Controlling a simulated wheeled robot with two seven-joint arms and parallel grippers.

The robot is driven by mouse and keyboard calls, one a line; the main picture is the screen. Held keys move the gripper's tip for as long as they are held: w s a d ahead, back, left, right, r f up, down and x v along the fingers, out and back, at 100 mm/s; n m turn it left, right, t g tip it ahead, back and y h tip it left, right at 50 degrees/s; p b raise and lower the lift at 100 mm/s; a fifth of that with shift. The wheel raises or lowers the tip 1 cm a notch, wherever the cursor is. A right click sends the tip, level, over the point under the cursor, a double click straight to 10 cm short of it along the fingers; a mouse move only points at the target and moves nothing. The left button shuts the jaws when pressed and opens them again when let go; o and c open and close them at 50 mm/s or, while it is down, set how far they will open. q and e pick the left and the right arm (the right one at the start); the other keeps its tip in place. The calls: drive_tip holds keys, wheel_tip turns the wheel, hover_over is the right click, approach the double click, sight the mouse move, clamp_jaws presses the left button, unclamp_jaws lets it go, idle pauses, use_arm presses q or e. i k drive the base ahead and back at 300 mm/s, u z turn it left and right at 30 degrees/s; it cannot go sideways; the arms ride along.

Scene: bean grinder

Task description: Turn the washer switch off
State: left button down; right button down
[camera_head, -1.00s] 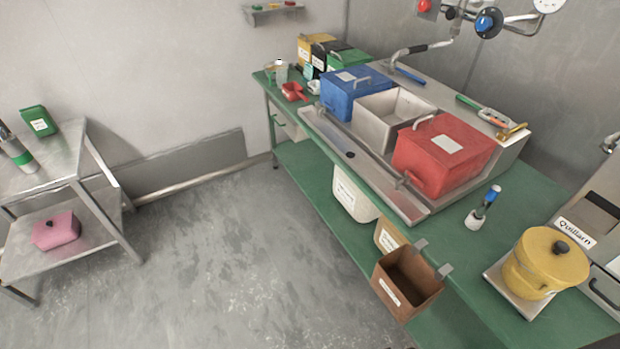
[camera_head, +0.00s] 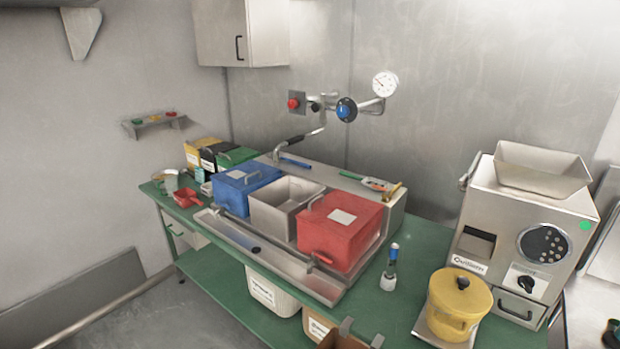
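A red round button (camera_head: 293,104) sits on a small grey box on the back wall, above the steel washing unit (camera_head: 392,222). Beside it to the right are a small dark knob (camera_head: 315,104) and a blue round valve handle (camera_head: 346,109) on the pipework. No label shows which of these is the washer switch, and I cannot tell whether it is on or off.
A grinder (camera_head: 525,235) with a green light and a yellow pot (camera_head: 459,303) stand at right. A gauge (camera_head: 385,83) is above.

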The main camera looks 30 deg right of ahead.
sight(526, 282)
drive_tip(key=z, duration=2.4)
drive_tip(key=k, duration=0.5)
drive_tip(key=z, duration=1)
drive_tip(key=i, duration=0.45)
drive_tip(key=z, duration=0.15)
